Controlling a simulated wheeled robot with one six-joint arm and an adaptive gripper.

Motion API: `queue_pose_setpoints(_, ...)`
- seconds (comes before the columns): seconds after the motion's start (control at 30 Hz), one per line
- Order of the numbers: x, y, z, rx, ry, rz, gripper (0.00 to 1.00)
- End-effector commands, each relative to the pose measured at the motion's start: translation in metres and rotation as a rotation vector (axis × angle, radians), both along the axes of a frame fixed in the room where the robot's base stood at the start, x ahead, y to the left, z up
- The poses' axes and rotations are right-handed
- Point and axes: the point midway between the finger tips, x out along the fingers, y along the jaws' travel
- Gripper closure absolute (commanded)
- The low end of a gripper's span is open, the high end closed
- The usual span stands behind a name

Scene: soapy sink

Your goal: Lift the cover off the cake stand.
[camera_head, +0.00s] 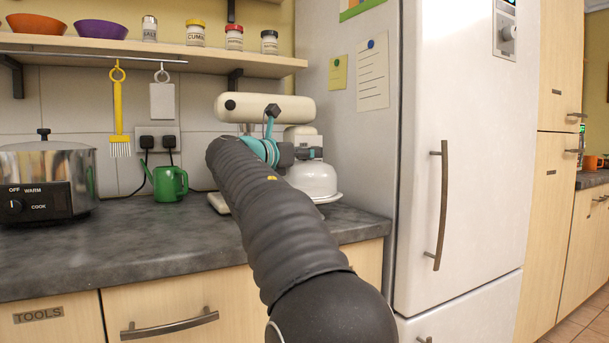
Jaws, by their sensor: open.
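A white dome (313,181), which looks like the cake stand's cover, is on the counter near the fridge. A pale rim (329,199) shows under its right side. My arm hides its left part, and I cannot make out the stand's foot. My gripper (316,153) is at the top of the dome, small and partly hidden by my wrist. It is open. I cannot tell whether its fingers are around a knob or touching the cover.
A cream stand mixer (268,108) is right behind my wrist. The white fridge (470,150) stands close on the right. A green watering can (168,183) and a slow cooker (45,180) are to the left. A shelf (150,50) hangs above. Some counter (150,235) in front is clear.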

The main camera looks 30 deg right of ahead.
Motion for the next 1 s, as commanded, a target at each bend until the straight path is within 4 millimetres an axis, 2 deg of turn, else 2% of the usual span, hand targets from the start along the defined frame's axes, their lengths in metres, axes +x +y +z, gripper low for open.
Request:
queue_pose_setpoints(0.03,0.000,0.000,0.000,0.000,0.000,0.000,0.54)
queue_pose_setpoints(0.2,0.000,0.000,0.000,0.000,0.000,0.000,0.97)
queue_pose_setpoints(0.23,0.000,0.000,0.000,0.000,0.000,0.000,1.00)
queue_pose_setpoints(0.73,0.000,0.000,0.006,0.000,-0.001,0.000,1.00)
queue_pose_setpoints(0.87,0.000,0.000,0.020,0.001,-0.002,0.000,1.00)
queue_pose_setpoints(1.0,0.000,0.000,0.048,0.000,-0.004,-0.001,1.00)
